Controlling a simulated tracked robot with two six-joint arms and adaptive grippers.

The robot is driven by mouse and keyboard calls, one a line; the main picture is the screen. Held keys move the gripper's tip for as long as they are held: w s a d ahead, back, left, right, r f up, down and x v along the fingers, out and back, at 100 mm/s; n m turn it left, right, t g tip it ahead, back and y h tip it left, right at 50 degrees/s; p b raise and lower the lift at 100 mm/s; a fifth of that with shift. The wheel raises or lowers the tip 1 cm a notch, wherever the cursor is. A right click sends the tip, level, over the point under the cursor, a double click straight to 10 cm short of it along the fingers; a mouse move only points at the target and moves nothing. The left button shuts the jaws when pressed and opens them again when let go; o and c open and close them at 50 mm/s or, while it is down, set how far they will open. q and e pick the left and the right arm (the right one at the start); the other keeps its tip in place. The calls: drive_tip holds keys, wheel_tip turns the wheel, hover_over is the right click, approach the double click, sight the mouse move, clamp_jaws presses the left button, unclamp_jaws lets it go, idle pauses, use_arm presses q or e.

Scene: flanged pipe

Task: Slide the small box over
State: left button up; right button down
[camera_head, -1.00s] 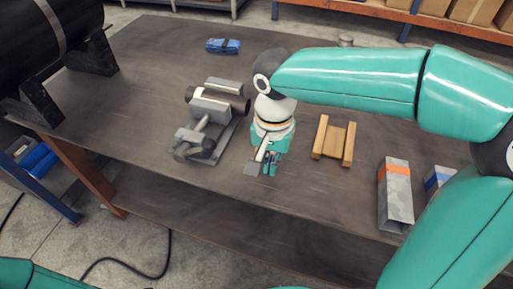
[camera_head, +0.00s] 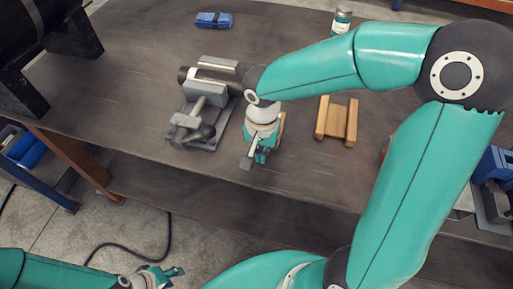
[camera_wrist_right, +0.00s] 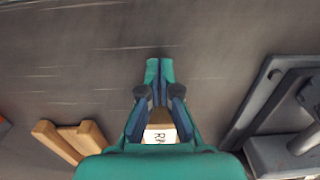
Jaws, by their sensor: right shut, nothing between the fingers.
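The small box (camera_wrist_right: 160,133) is brown cardboard with a white label, seen in the right wrist view behind and between my right gripper's fingers, largely hidden. In the head view only a tan sliver of it (camera_head: 282,122) shows beside my right gripper. My right gripper (camera_head: 252,161) points down low over the table (camera_head: 330,185), on the near side of the box. Its fingers (camera_wrist_right: 160,70) are shut together and empty. Whether they touch the box I cannot tell. My left gripper (camera_head: 170,278) is low at the bottom left, off the table; its opening is unclear.
A grey vise (camera_head: 205,108) with a pipe stands left of my right gripper. A wooden cradle (camera_head: 337,120) stands to the right. The table's near edge is close and bare.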

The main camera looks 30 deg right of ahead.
drive_tip(key=shift+w+d, duration=0.85)
drive_tip(key=shift+d, duration=0.2)
drive_tip(key=shift+w, duration=0.1)
